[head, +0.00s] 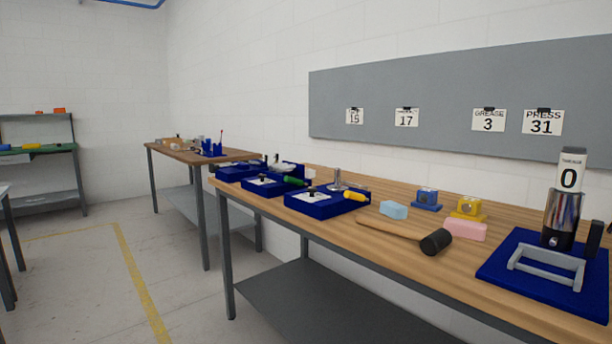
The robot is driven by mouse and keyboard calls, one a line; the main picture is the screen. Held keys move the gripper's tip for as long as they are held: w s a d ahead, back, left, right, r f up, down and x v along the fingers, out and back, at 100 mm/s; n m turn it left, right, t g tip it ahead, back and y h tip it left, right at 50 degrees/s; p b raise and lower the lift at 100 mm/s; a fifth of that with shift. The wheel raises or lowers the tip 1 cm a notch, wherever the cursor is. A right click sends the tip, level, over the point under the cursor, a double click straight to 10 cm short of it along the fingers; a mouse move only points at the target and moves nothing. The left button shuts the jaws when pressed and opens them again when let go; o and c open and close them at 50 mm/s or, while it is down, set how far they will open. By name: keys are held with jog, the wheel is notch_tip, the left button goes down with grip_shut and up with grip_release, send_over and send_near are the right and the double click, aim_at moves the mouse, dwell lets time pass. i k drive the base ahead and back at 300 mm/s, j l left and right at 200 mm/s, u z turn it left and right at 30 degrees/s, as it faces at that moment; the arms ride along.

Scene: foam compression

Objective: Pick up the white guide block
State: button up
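I cannot pick out a white guide block for certain. The nearest match in the head view is a pale grey, U-shaped frame (545,266) on a dark blue base (510,282) at the right end of the near workbench. A metal cylinder (562,218) with a black handle and a white "0" sign (569,176) stands on the same base, behind the frame. Small whitish pieces also lie in the blue trays (318,208) at the bench's left, too small to identify. My gripper is not in view.
On the near workbench (390,256) lie a black-headed mallet (436,242), a light blue block (394,210), a pink block (465,230), and blue (427,200) and yellow (468,208) fixtures. A grey board (450,90) hangs behind. Open floor (90,270) lies left.

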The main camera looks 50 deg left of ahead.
aim_at(309, 173)
jog(key=j, duration=0.55)
jog(key=i+j, duration=0.15)
jog(key=j, duration=0.95)
jog(key=i+j+u, duration=0.1)
jog(key=j, duration=0.4)
jog(key=i+j, duration=0.1)
jog(key=j, duration=1.25)
jog(key=i+j+u, duration=0.1)
jog(key=j, duration=1.55)
jog(key=i+u, duration=0.05)
